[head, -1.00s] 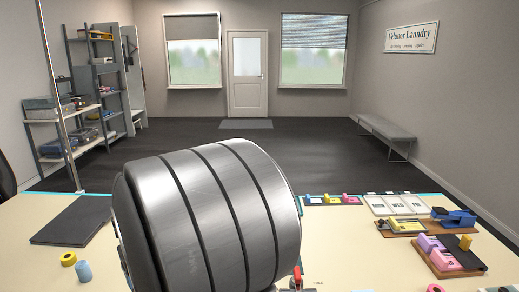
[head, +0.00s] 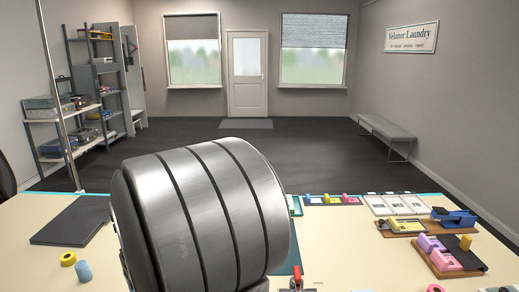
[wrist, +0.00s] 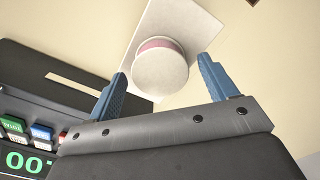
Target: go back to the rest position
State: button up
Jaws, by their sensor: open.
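My gripper (wrist: 162,85) shows in the wrist view with its two blue fingers spread wide apart. It is open and nothing is held between the fingers. A round white piece with a pink band (wrist: 161,65) stands on a pale card or plate (wrist: 183,22) just beyond the fingertips, and I cannot tell the exact gap. In the head view a large part of my own arm fills the middle foreground and hides the gripper and the middle of the table.
The cream table (head: 350,255) holds a dark flat pad (head: 72,220), a yellow roll (head: 68,259) and a blue cylinder (head: 83,271) at left. Wooden trays with coloured blocks (head: 447,256) stand at right. A dark device with green digits (wrist: 25,160) is at the wrist view's left.

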jog(key=shift+f, duration=0.35)
notch_tip(320, 180, up, 4)
jog(key=shift+f, duration=0.1)
jog(key=d+r, duration=0.7)
jog(key=d, duration=0.5)
jog(key=w+a+f+n, duration=0.1)
jog(key=a+f, duration=0.1)
jog(key=a, duration=0.7)
jog(key=w+a+f+n, duration=0.1)
jog(key=a+f, duration=0.1)
jog(key=a, duration=0.7)
jog(key=s+a+f, duration=0.3)
jog(key=a, duration=0.5)
jog(key=s+a+f, duration=0.3)
jog(key=s+a, duration=0.1)
jog(key=a, duration=0.4)
jog(key=shift+f+n, duration=0.3)
jog(key=shift+f, duration=0.1)
